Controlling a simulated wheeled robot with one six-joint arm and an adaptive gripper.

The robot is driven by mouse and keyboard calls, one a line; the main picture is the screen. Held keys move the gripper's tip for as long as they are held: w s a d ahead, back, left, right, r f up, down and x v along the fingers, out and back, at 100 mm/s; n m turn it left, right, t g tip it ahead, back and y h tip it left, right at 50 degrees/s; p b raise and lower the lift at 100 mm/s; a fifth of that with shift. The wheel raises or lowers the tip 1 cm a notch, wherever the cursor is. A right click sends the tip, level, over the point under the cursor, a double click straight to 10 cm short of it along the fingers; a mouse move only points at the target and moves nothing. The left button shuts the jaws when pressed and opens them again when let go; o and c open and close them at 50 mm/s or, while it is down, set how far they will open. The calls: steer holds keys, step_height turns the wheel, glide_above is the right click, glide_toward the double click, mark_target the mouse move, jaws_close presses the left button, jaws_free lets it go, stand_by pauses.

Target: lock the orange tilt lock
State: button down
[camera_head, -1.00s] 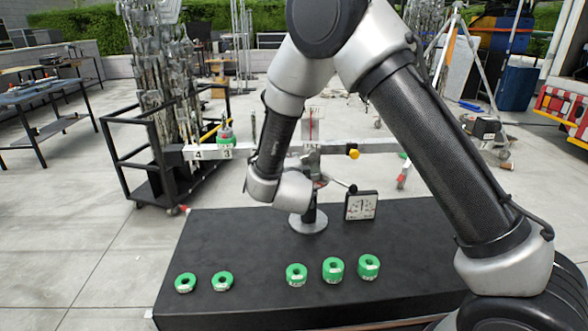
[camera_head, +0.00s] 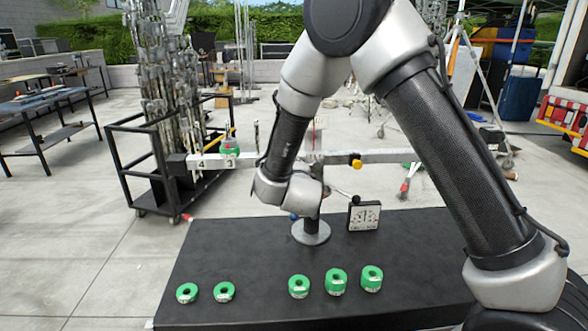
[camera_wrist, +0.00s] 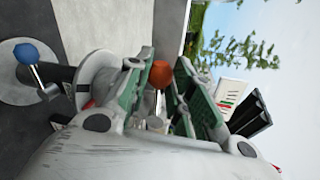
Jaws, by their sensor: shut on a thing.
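The orange tilt lock shows as a round orange knob (camera_wrist: 161,74) in the wrist view. My gripper (camera_wrist: 164,68) has its two green-padded fingers on either side of the knob, shut on it. In the head view the fingers and the orange knob are hidden behind my wrist links. The balance stand (camera_head: 311,231) has a round grey foot on the black table. Its long grey beam (camera_head: 400,156) runs across above it. The knob's stem and its lower mount are mostly hidden by the fingers.
A blue knob on a lever (camera_wrist: 26,54) is beside the stand. A yellow knob (camera_head: 356,163) sits on the beam, and a green weight (camera_head: 229,148) is near its left end. A dial plate (camera_head: 364,216) stands right of the foot. Several green weights (camera_head: 336,281) lie along the table front.

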steer(key=c, duration=1.2)
jaws_free()
steer(key=shift+a, duration=0.1)
steer(key=shift+c, duration=0.2)
steer(key=s+r, duration=0.2)
steer(key=s, duration=0.9)
steer(key=shift+s+r, duration=0.25)
steer(key=shift+s, duration=0.15)
